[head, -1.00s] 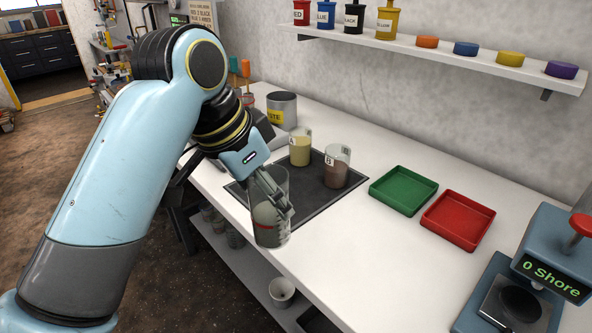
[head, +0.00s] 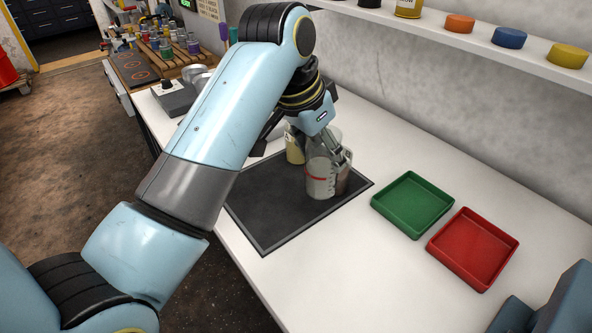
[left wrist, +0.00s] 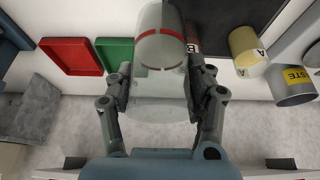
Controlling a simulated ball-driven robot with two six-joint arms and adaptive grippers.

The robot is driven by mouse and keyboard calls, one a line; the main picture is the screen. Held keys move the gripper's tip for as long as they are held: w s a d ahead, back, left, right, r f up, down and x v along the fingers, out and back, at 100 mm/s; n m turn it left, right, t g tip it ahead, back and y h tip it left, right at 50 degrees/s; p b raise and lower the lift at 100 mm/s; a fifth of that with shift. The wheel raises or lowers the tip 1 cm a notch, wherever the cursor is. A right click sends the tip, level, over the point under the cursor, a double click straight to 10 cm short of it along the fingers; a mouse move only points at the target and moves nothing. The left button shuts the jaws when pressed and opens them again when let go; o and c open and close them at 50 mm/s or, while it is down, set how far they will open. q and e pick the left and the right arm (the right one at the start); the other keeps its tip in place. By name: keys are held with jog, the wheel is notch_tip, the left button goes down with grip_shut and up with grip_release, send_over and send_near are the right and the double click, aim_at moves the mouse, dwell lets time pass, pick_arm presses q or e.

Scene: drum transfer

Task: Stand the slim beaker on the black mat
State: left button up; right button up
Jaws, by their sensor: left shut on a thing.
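The slim beaker (head: 319,180) is clear glass with a red band and pale contents. My left gripper (head: 330,147) is shut on it and holds it upright over the far right part of the black mat (head: 267,220). Whether its base touches the mat I cannot tell. In the left wrist view the beaker (left wrist: 160,50) sits between the two fingers (left wrist: 160,95). A beaker with yellow contents (head: 295,148) stands behind it, and one with brown contents (head: 343,180) is partly hidden by it. My right gripper is not in view.
A green tray (head: 412,204) and a red tray (head: 473,249) lie on the white table right of the mat. The front left of the mat is bare. A grey can marked WASTE (left wrist: 292,85) shows in the left wrist view. A shelf (head: 480,42) runs along the wall.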

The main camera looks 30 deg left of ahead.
pick_arm(q)
jog(key=a+f+p, duration=0.1)
jog(key=a+f, duration=0.6)
jog(key=a+f+p, duration=0.1)
jog(key=a+f, duration=0.2)
jog(key=a, duration=0.1)
jog(key=shift+w+a+f+p, duration=0.15)
jog(key=shift+w+f+p, duration=0.05)
jog(key=shift+w+p, duration=0.15)
jog(key=shift+f, duration=0.15)
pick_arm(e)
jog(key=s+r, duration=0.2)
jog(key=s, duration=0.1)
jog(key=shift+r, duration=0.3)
pick_arm(q)
jog(key=o, duration=1.1)
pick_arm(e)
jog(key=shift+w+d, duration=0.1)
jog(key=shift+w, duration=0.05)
pick_arm(q)
jog(key=shift+o, duration=0.2)
